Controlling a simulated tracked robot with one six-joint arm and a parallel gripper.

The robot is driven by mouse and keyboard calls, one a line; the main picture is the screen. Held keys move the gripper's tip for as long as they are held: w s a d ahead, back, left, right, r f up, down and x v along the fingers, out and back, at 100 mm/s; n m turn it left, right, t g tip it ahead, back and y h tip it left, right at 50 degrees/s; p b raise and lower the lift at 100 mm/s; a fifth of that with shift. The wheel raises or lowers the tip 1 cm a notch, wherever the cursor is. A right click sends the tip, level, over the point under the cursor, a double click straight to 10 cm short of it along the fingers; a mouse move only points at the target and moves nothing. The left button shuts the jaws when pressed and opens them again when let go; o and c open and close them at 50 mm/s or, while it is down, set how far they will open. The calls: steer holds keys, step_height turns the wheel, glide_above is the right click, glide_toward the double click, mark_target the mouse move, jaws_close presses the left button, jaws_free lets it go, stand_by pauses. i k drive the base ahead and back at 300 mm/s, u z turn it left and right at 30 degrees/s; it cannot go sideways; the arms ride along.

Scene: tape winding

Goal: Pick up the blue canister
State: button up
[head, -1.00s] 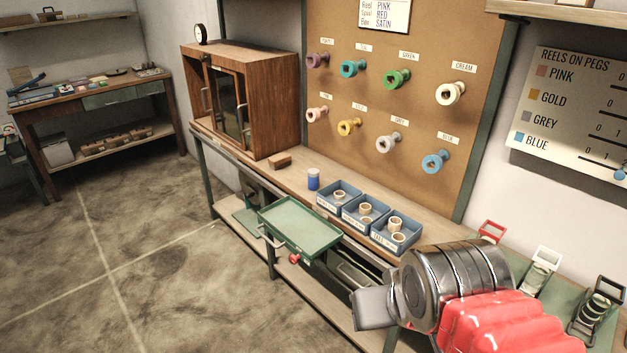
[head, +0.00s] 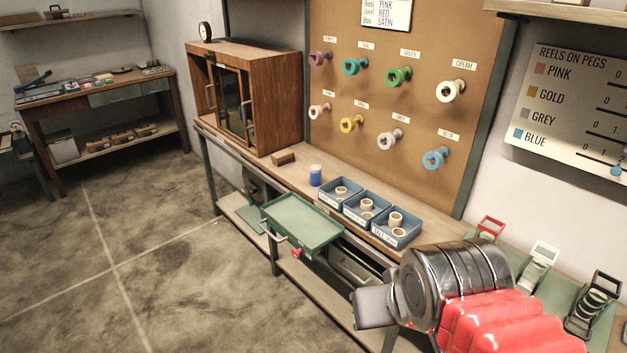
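The blue canister (head: 316,176) with a white lid stands upright on the workbench, left of the blue bins. My gripper (head: 368,307) is at the lower right of the head view, at the end of my dark and red arm, well to the right of and nearer than the canister. Its fingers are seen from the side, so I cannot tell whether it is open or shut. The canister and my gripper are clearly apart.
Three blue bins (head: 352,222) holding rings stand right of the canister. A small brown block (head: 284,158) and a wooden cabinet (head: 272,100) are to its left. An open green drawer (head: 300,226) juts out in front. Reels hang on the pegboard (head: 345,103) behind.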

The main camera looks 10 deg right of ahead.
mark_target(315, 170)
steer(key=k, duration=0.6)
steer(key=u, duration=0.5)
steer(key=i, duration=0.9)
steer(key=u, duration=0.55)
steer(key=i, duration=1.45)
steer(key=z, duration=0.7)
steer(key=i, duration=0.7)
steer(key=z, duration=0.45)
